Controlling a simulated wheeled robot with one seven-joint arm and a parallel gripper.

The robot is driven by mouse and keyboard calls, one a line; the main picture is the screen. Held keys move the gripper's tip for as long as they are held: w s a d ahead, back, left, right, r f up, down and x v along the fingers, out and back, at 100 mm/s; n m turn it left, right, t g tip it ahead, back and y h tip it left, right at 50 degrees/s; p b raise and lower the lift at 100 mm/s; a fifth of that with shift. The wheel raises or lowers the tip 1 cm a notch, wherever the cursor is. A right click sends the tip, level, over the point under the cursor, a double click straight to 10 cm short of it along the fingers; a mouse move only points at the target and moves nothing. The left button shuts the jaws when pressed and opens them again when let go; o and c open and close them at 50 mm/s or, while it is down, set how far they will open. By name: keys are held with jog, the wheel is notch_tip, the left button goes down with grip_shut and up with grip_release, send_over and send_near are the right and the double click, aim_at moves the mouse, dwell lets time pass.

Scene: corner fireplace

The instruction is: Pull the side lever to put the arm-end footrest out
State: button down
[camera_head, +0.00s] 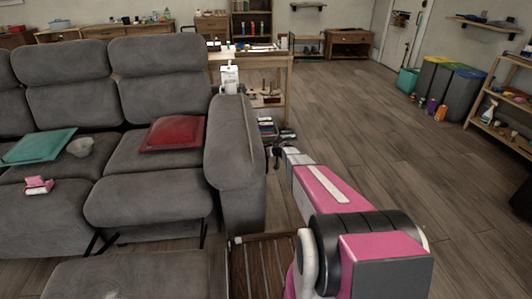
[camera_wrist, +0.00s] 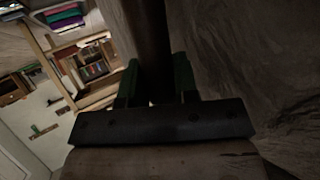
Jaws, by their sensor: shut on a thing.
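The grey sofa has an arm-end seat (camera_head: 150,200) beside its right armrest (camera_head: 235,150). A grey footrest pad (camera_head: 130,275) lies forward of this seat, with dark struts showing in the gap between them, so it appears out. My gripper (camera_head: 273,155) is at the outer side of the armrest. In the wrist view, my gripper's dark green fingers (camera_wrist: 156,85) stand either side of a dark bar, the side lever (camera_wrist: 153,40), and are shut on it. The lever is too small or hidden to make out in the head view.
A slatted brown wooden piece (camera_head: 262,268) stands low in front of the armrest. A wooden table (camera_head: 280,70) with items is behind the sofa. A red cushion (camera_head: 174,133) lies on the arm-end seat. Open floor (camera_head: 370,120) stretches right, towards bins (camera_head: 462,95) and a shelf (camera_head: 505,110).

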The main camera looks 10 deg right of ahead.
jog(key=c, duration=0.9)
grip_release()
jog(key=shift+w, duration=0.1)
jog(key=shift+o, duration=0.2)
jog(key=v, duration=1.1)
